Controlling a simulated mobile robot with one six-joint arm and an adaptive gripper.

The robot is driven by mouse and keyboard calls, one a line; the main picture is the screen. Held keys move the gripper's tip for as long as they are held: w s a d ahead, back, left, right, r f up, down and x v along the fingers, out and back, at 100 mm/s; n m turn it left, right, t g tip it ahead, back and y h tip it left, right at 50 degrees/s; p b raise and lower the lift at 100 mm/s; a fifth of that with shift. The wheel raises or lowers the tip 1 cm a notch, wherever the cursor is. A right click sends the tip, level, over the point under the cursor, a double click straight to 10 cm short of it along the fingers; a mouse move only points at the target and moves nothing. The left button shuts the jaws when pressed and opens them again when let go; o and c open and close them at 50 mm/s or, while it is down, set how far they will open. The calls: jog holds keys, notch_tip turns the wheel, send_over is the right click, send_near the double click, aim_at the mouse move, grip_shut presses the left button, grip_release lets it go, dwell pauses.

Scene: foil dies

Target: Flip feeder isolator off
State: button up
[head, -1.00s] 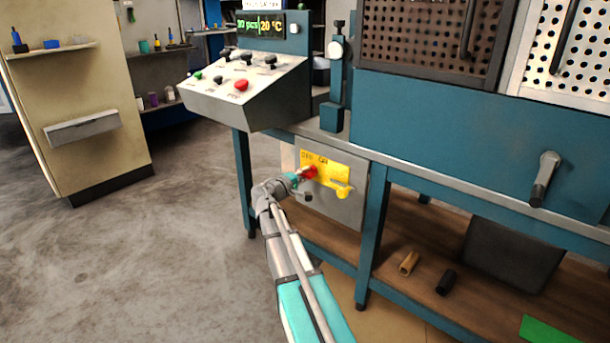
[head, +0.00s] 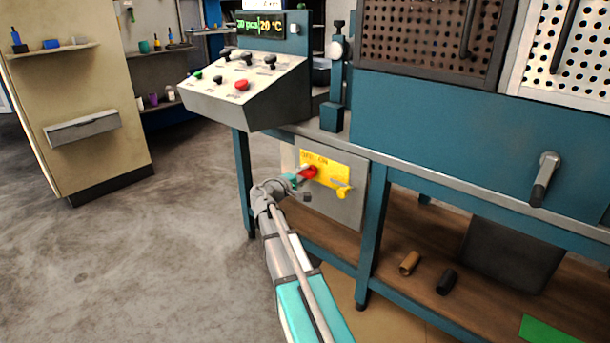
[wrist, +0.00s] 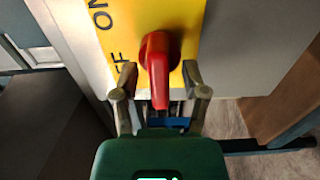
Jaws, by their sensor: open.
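The feeder isolator is a red rotary handle (head: 309,172) on a yellow plate (head: 333,171) marked OFF at left and ON at right, fixed to a grey box under the bench. In the wrist view the red handle (wrist: 158,66) points down towards my gripper, on the OFF-lettered side of the yellow plate (wrist: 124,20). My gripper (wrist: 160,82) is open, with one finger on each side of the handle and small gaps visible. In the head view my gripper (head: 291,181) reaches the handle from the left and partly hides it.
The sloped control panel (head: 240,88) stands above left. A bench leg (head: 371,235) is right of the box. Brown and black cylinders lie on the lower shelf (head: 385,262). The floor at left is clear.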

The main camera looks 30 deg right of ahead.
jog(key=v, duration=1.1)
jog(key=shift+a, duration=0.25)
jog(key=shift+s, duration=0.15)
jog(key=s+a+f+m+g+y+p, duration=0.35)
jog(key=s+a+f+y+p, duration=0.25)
jog(key=s+a+y+p, duration=0.4)
jog(key=s+a+g+y+p, duration=0.2)
jog(key=s+a+y+p, duration=0.1)
jog(key=s+a+y, duration=0.55)
notch_tip(320, 180, up, 39)
jog(key=a+h+p, duration=0.1)
jog(key=a+p, duration=0.1)
jog(key=p, duration=3.6)
jog(key=shift+s+a+f, duration=0.2)
jog(key=shift+s+a, duration=0.15)
